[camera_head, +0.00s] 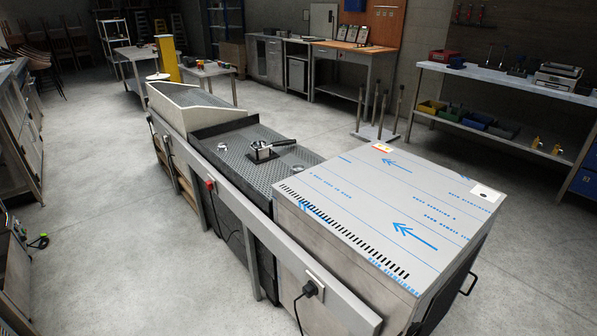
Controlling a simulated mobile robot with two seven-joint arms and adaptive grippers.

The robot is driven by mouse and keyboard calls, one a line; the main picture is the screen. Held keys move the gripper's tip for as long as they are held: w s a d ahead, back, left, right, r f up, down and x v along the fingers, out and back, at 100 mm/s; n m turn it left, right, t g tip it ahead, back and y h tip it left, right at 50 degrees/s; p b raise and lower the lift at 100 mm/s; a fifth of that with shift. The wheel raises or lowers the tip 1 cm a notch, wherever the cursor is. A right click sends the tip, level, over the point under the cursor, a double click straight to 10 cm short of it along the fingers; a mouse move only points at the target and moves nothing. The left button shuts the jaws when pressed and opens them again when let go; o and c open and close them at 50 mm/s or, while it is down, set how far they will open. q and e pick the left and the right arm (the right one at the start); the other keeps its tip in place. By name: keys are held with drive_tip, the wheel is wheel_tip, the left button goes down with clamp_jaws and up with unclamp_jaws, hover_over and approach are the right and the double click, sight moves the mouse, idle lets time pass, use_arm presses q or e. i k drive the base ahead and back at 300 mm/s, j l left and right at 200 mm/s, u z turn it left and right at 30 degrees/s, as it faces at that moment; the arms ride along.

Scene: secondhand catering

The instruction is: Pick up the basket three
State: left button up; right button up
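No object is marked clearly as basket three. A small round metal piece (222,147) lies on the dark perforated tray top (240,135) of the long counter in the middle of the view. A metal holder with a black handle (263,152) stands near the tray's centre. A second round metal piece (298,168) sits at the tray's right edge, close to the steel cabinet. The pieces are too small to tell whether either is a basket. Neither of my grippers is in view.
A film-covered steel cabinet (385,210) with a front-side handle stands at the counter's right end. A sloped bin (192,107) is at its far end. A plug and black cable (311,289) hang on the near side. Open concrete floor (110,230) lies left.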

sight(296, 168)
drive_tip(key=j+z, duration=0.2)
drive_tip(key=j, duration=0.45)
drive_tip(key=z, duration=2)
drive_tip(key=j+z, duration=0.25)
drive_tip(key=k+j+z, duration=0.15)
drive_tip(key=j+z, duration=0.15)
drive_tip(key=k+j, duration=0.15)
drive_tip(key=j, duration=0.3)
drive_tip(key=k+j, duration=0.15)
drive_tip(key=j, duration=0.3)
drive_tip(key=k+j, duration=0.15)
drive_tip(key=j, duration=0.3)
drive_tip(key=k+j, duration=0.15)
drive_tip(key=j, duration=0.3)
drive_tip(key=k+j, duration=0.15)
drive_tip(key=j, duration=0.25)
drive_tip(key=k+j, duration=0.15)
drive_tip(key=j, duration=0.3)
drive_tip(key=k+j, duration=0.2)
drive_tip(key=j, duration=0.25)
drive_tip(key=k+j, duration=0.15)
drive_tip(key=j, duration=0.3)
